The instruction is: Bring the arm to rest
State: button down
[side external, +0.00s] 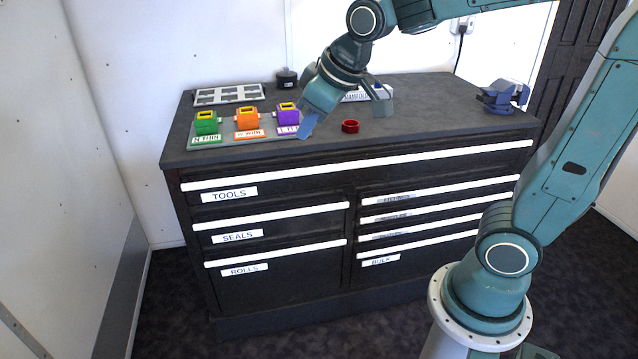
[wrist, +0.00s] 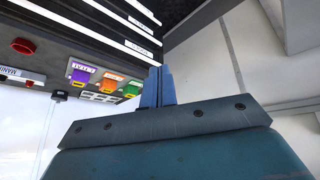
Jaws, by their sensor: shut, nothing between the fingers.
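My gripper (side external: 308,126) hangs from my teal arm in front of the workbench top in the side external view, overlapping the purple block from that angle. Its two blue fingers are together with nothing between them, and they also show side by side in the wrist view (wrist: 158,86). The fingers point toward the dark cabinet and touch nothing that I can make out. In the wrist view the cabinet front and the coloured blocks lie beyond the fingers, to the left.
Green (side external: 207,122), orange (side external: 248,118) and purple (side external: 287,114) blocks stand on a grey labelled tray (side external: 222,144). A red ring (side external: 350,126), a blue vise (side external: 502,97), a white-framed rack (side external: 229,94) and a black round item (side external: 287,78) are on the dark cabinet top (side external: 430,120).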

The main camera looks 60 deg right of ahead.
jog(key=s+f+m, duration=0.1)
jog(key=s+m, duration=0.1)
jog(key=s, duration=1.4)
jog(key=shift+s+f, duration=0.15)
jog(key=shift+s, duration=0.15)
jog(key=shift+d, duration=0.1)
